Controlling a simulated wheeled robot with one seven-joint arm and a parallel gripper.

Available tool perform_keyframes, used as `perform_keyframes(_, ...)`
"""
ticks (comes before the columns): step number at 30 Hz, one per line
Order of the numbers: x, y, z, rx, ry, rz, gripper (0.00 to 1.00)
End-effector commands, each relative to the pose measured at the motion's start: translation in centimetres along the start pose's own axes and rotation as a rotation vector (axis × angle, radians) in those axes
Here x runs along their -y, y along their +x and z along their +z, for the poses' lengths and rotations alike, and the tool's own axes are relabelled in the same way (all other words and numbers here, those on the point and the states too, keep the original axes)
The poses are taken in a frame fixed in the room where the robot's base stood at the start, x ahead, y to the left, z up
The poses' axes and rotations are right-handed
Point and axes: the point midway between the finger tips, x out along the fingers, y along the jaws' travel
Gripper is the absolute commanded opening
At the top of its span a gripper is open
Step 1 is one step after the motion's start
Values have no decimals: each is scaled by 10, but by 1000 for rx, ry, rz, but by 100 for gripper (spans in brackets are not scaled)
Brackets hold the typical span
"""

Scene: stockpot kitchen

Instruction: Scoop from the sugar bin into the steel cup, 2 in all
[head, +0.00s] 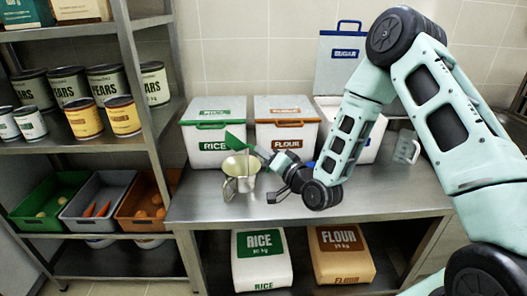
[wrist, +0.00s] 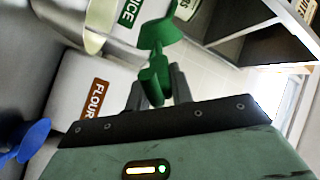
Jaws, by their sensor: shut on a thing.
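The steel cup (head: 240,184) stands upright on the steel counter; it also shows at the upper left of the wrist view (wrist: 82,26). My gripper (wrist: 155,92) is shut on a green scoop (wrist: 157,40). In the head view the green scoop (head: 235,142) is tilted just above the cup's rim. I cannot see whether it holds anything. The sugar bin (head: 367,150), with its blue SUGAR lid (head: 338,62) raised, stands at the right behind my arm, which partly hides it. A blue scoop (wrist: 24,140) shows at the left of the wrist view. The cup's contents cannot be made out.
The closed rice bin (head: 203,150) and closed flour bin (head: 283,108) stand behind the cup. A clear measuring jug (head: 407,148) is at the counter's right. A shelf rack (head: 150,100) with cans and vegetable crates borders the left. The counter's front right is clear.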

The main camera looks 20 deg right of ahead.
Motion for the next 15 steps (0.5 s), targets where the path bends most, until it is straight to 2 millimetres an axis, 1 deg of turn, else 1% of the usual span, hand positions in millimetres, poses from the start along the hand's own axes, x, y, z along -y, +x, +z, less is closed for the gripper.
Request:
perform_keyframes(1, 0, 0, -4, -3, 45, 2, 0)
perform_keyframes(3, -8, 0, -5, -4, 151, 3, 0)
perform_keyframes(9, -19, 0, -12, -4, 438, 2, 0)
perform_keyframes(15, -32, 0, -14, -3, 667, 2, 0)
